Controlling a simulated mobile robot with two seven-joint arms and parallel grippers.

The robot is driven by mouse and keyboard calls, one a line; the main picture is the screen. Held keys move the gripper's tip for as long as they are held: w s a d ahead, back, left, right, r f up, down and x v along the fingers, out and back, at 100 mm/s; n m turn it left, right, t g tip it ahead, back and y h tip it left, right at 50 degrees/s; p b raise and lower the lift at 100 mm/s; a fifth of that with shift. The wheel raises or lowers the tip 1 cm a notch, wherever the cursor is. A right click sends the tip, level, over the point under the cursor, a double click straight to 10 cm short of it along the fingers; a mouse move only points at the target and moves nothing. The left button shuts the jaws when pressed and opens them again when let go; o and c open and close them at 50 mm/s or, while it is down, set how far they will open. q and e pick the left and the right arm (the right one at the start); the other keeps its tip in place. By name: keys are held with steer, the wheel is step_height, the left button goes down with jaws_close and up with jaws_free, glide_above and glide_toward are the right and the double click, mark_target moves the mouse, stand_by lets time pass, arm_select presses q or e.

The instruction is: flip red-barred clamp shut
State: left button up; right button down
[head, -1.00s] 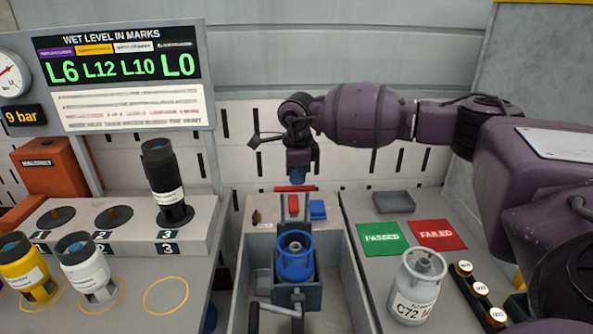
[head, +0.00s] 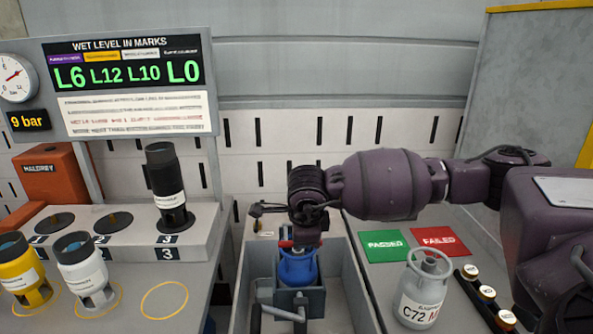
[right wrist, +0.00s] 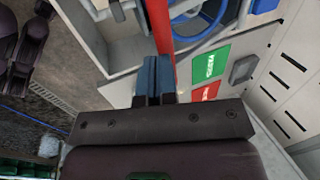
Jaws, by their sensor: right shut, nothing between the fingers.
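The blue cylinder (head: 297,268) stands in the grey trough, in a dark holder. The clamp's red bar (head: 286,243) shows only as a small patch beside my right gripper (head: 305,240), which hides most of the clamp. In the right wrist view, the red bar (right wrist: 160,28) runs up the picture just beyond the closed blue-grey fingertips of my right gripper (right wrist: 155,68). I cannot tell whether they touch. The cylinder's blue ring (right wrist: 213,28) lies to the right of the bar. My right gripper is shut and empty. My left gripper is out of view.
The trough's walls (head: 352,285) surround the cylinder closely.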

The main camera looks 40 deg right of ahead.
step_height(320, 180, down, 6)
steer(key=s+b, duration=0.1)
steer(key=b, duration=0.1)
steer(key=shift+s+a, duration=0.2)
steer(key=shift+a, duration=0.25)
steer(key=shift+r, duration=0.1)
